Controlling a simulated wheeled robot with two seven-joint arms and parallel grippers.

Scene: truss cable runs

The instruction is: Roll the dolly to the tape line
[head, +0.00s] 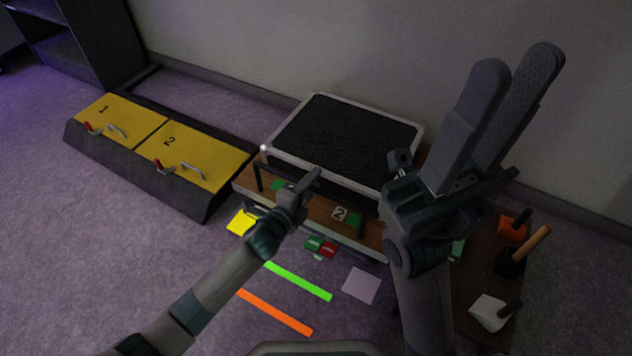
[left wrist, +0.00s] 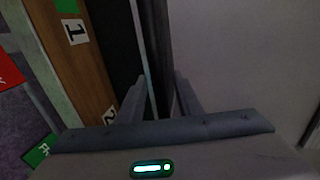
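The dolly is a wooden deck (head: 320,207) with green patches and number labels; label 1 also shows in the left wrist view (left wrist: 75,31). My right gripper (head: 515,65) is raised at the right, fingers slightly apart, empty. A green tape strip (head: 298,281) and an orange one (head: 275,312) lie on the floor in front.
A black-topped, light-edged case (head: 345,135) sits behind the handle near the wall. Yellow-lidded boxes (head: 205,158) stand at left. A brown board with tools (head: 480,275) is at right. A yellow square (head: 241,222) and a pale square (head: 361,285) lie on the floor.

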